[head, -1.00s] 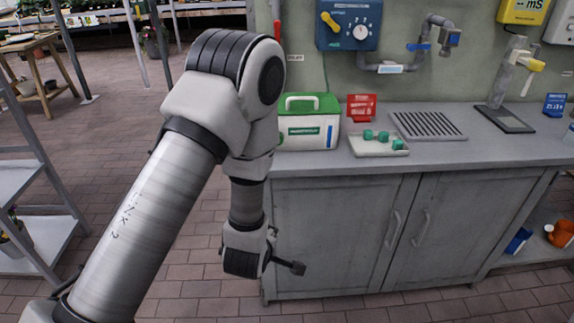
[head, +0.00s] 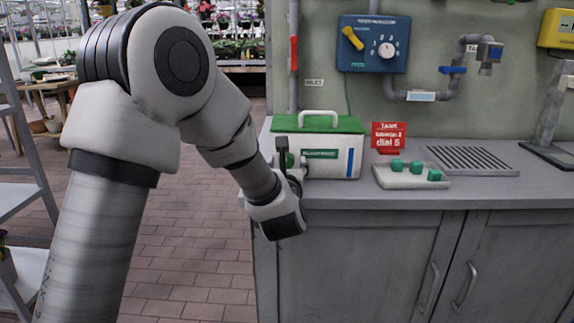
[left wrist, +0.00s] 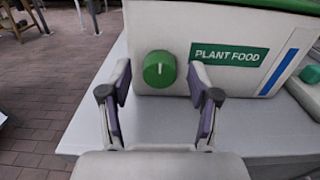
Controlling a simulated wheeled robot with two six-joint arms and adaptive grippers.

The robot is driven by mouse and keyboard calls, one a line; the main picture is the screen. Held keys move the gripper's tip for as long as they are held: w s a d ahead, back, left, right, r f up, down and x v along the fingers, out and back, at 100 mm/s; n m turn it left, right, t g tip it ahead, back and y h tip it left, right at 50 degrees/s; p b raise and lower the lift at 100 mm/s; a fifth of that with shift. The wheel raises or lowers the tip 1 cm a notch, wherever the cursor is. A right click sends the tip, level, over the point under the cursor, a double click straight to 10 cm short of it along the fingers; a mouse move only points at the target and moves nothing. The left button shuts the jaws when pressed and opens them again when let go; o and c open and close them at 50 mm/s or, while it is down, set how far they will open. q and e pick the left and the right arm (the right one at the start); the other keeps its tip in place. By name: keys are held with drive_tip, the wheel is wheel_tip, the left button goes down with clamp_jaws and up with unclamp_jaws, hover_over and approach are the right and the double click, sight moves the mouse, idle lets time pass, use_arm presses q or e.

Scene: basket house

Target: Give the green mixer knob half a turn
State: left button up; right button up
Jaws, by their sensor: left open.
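The round green knob (left wrist: 159,69) is on the front of the white plant food box (left wrist: 222,25), low and left of its label. A pale line on the knob points up. In the head view the knob (head: 290,160) is partly hidden by my left gripper (head: 286,164). In the left wrist view my left gripper (left wrist: 160,80) is open, with one finger on each side of the knob in the picture. The knob looks to be just ahead of the fingertips; I cannot tell whether they touch. My right gripper is not in view.
The box stands at the left end of the grey counter (head: 478,187). A red sign (head: 389,137) and a pale tray (head: 412,184) with several green pieces are to its right. A blue wall unit (head: 372,43) with a white dial and yellow lever hangs above.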

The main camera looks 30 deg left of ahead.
use_arm(q)
drive_tip(key=shift+w, duration=0.1)
drive_tip(key=shift+c, duration=0.4)
drive_tip(key=c, duration=1.1)
drive_tip(key=shift+o, duration=0.2)
